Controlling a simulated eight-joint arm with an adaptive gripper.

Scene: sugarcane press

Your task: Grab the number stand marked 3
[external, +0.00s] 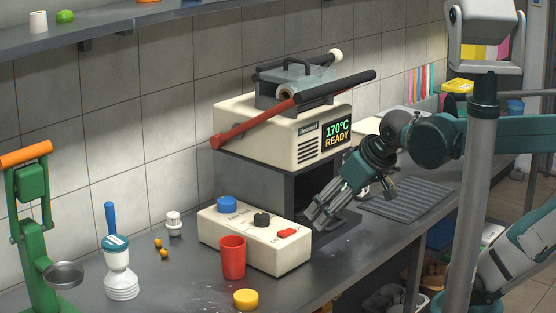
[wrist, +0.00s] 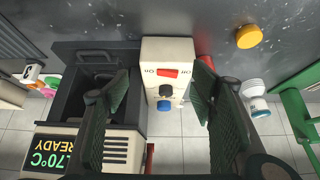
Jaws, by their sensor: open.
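My gripper (external: 320,213) is open, tilted down in front of the dark opening of the press and just above the right end of the control box. In the wrist view, its two fingers (wrist: 163,80) are spread, with nothing held between them. A small white piece with a black mark (wrist: 33,72) shows at the left of the wrist view, outside the fingers; it may be a number stand, but I cannot read the mark for certain. A small white and dark item (external: 388,188) shows just right of my gripper in the external view, partly hidden, its marking unreadable.
The white control box (external: 255,238) with coloured knobs stands beside the press (external: 290,130). A red cup (external: 232,258) and yellow disc (external: 246,299) are near the front edge. A dark ribbed mat (external: 408,198) lies to the right. A green juicer (external: 35,230) stands far left.

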